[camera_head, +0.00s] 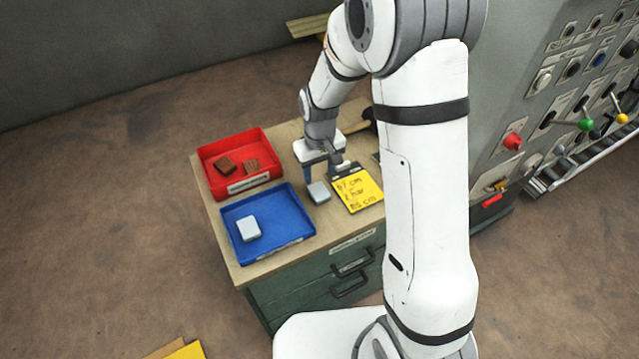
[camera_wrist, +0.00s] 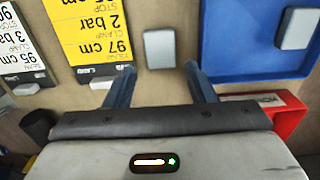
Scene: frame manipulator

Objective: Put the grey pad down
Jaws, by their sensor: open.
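A grey pad (camera_head: 319,192) lies flat on the wooden table top, between the blue tray (camera_head: 226,232) and a yellow note card (camera_head: 361,192). In the wrist view the same pad (camera_wrist: 158,49) lies just beyond my fingertips, in line with the gap between them. My gripper (camera_wrist: 157,80) is open and empty, with its two blue fingers apart. In the head view my gripper (camera_head: 322,175) is just behind the pad. A second grey pad (camera_head: 248,229) lies in the blue tray, and it also shows in the wrist view (camera_wrist: 295,29).
A red tray (camera_head: 208,153) with brown blocks (camera_head: 226,166) stands behind the blue tray. The yellow card also shows in the wrist view (camera_wrist: 92,30), with a white card (camera_wrist: 16,50) beside it. A grey panel with knobs and levers (camera_head: 575,90) stands at the right.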

